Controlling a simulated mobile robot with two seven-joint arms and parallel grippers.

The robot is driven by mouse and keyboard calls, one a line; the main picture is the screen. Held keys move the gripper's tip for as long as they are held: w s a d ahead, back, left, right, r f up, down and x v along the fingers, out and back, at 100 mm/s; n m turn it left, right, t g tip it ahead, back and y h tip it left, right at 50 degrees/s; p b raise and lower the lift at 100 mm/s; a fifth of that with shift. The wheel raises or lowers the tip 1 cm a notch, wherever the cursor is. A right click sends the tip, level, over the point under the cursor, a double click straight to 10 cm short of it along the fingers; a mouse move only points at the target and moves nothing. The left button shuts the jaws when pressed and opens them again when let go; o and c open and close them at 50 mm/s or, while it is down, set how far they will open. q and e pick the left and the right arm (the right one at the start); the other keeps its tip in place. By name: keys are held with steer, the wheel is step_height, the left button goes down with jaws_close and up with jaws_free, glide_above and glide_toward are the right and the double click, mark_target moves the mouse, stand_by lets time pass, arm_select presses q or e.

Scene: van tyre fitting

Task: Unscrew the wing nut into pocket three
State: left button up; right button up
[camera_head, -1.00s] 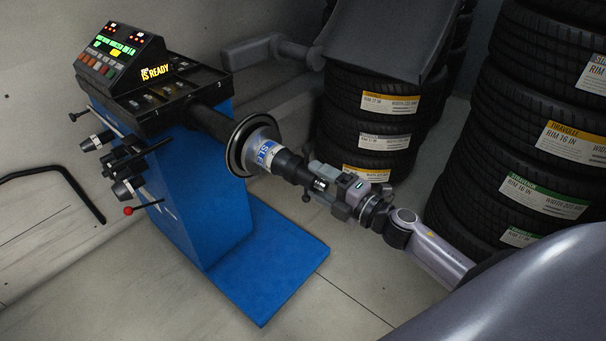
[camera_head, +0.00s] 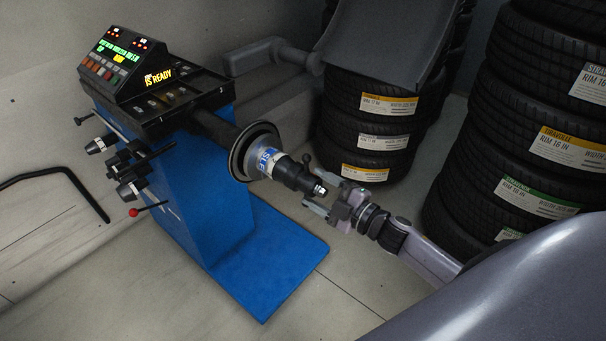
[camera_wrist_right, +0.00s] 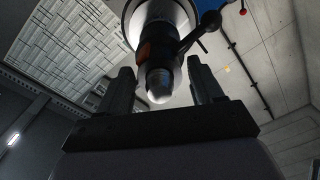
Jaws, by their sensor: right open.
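The black wing nut (camera_head: 292,175) sits on the end of the balancer's shaft, against a silver cup with a blue label (camera_head: 266,160). One ball-ended handle of the nut points up in the head view; a handle also shows in the right wrist view (camera_wrist_right: 203,28). My right gripper (camera_head: 319,190) is open, its fingers either side of the shaft's end; contact is not clear. In the right wrist view the rounded metal shaft end (camera_wrist_right: 160,86) lies between the fingers. The pocketed tray (camera_head: 205,98) is on top of the balancer; its pocket numbers are too small to read. My left gripper is out of view.
The blue balancer cabinet (camera_head: 205,190) with its lit display (camera_head: 125,55) stands at the left. Tyre stacks stand behind (camera_head: 365,125) and at the right (camera_head: 530,120). Open floor lies in front of the blue base plate (camera_head: 270,260).

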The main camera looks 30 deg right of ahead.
steer(key=m+p, duration=0.1)
steer(key=m, duration=0.2)
steer(key=shift+r+p, duration=0.1)
steer(key=shift+p, duration=0.2)
steer(key=m+p, duration=0.1)
steer(key=m, duration=0.1)
steer(key=shift+m, duration=0.4)
steer(key=m+p, duration=0.1)
steer(key=m, duration=0.2)
steer(key=shift+p, duration=0.35)
steer(key=shift+f+m+p, duration=0.2)
steer(key=shift+m+p, duration=0.1)
steer(key=shift+m, duration=1)
steer(key=shift+r, duration=0.15)
steer(key=shift+c, duration=0.3)
